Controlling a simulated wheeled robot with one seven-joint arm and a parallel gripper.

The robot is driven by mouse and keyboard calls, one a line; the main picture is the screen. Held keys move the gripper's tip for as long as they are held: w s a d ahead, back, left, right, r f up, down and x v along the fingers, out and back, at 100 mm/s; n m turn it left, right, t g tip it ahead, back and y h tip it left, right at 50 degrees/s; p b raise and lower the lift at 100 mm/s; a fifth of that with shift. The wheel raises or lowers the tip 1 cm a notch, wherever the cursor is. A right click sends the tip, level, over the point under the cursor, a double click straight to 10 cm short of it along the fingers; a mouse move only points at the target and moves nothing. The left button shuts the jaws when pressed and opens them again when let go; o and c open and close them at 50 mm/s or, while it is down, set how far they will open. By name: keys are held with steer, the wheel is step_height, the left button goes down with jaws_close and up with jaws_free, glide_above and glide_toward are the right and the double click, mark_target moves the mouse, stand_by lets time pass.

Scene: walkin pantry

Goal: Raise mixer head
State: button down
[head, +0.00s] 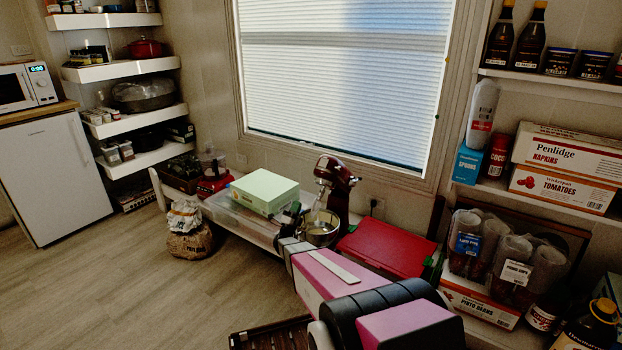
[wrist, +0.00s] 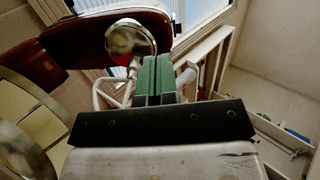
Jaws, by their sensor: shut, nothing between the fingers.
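The stand mixer is dark red, with its head (head: 336,171) above a metal bowl (head: 322,228) on the low shelf under the window. In the wrist view the mixer head (wrist: 85,38) fills the upper left, with its round silver end (wrist: 130,38) facing me and a pale beater (wrist: 112,93) below it. The bowl's shiny rim (wrist: 18,145) shows at the left edge. My gripper (wrist: 158,78) has green fingers pressed together and empty, close in front of the head's end and beater; I cannot tell whether they touch.
A pale green box (head: 264,190) stands on a clear container left of the mixer. A red case (head: 387,247) lies to its right. Shelves with boxes (head: 560,195) and bottles stand at the right. A sack (head: 188,235) sits on the floor; the left floor is clear.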

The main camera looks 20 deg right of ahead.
steer(key=w+d+r+m+g+h, duration=0.1)
steer(key=w+d+r+h, duration=0.1)
steer(key=w+d+r, duration=0.3)
steer(key=d+r, duration=0.3)
steer(key=r, duration=0.2)
steer(key=shift+w+m, duration=0.2)
steer(key=shift+m, duration=0.2)
